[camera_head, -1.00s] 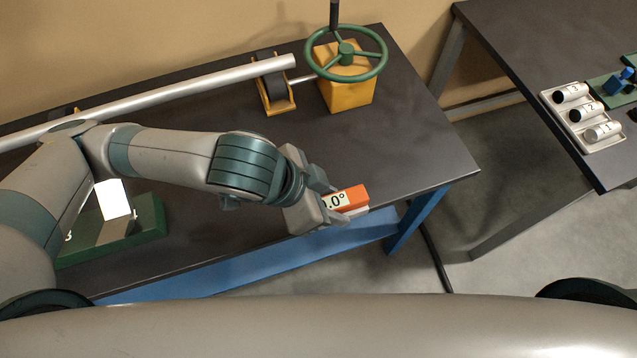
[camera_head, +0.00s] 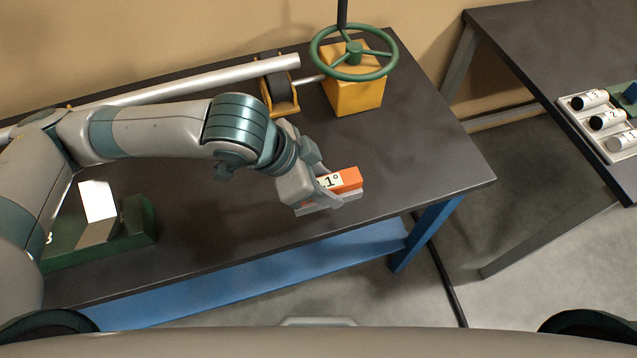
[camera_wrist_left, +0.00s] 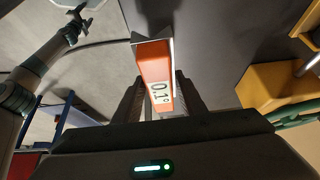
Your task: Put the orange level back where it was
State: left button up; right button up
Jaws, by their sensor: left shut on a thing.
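The orange level (camera_head: 347,179) has a white display reading about 0.1° and a grey metal base. It is at the front right part of the dark workbench (camera_head: 430,150). My left gripper (camera_head: 328,190) is shut on the level, with a finger on each side of it. In the left wrist view the level (camera_wrist_left: 153,65) lies between the two fingers (camera_wrist_left: 158,95), its display towards the camera. I cannot tell whether its base touches the bench top. My right gripper is not in view in the head view.
A green handwheel (camera_head: 354,53) on a yellow block (camera_head: 355,95) stands behind the level, beside a roller stand (camera_head: 281,90) under a long metal pipe (camera_head: 200,83). A green holder (camera_head: 130,225) sits at left. A second table (camera_head: 540,50) carries a tray (camera_head: 612,150) of numbered cylinders.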

pick_arm(q)
jog(key=w+f, duration=0.1)
jog(key=w+a+f, duration=0.1)
jog(key=w, duration=0.1)
jog(key=w+p, duration=0.1)
jog(key=shift+w+a+f, duration=0.15)
jog(key=shift+w+f, duration=0.2)
jog(key=shift+f, duration=0.05)
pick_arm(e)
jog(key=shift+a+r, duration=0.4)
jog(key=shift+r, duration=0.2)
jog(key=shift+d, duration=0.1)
pick_arm(q)
notch_tip(320, 180, down, 3)
jog(key=shift+f+p, duration=0.2)
jog(key=shift+p, duration=0.3)
jog(key=shift+f, duration=0.3)
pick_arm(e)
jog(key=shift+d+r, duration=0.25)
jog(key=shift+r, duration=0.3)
pick_arm(q)
jog(key=o, duration=1.2)
jog(key=shift+f, duration=0.1)
jog(key=shift+c, duration=0.2)
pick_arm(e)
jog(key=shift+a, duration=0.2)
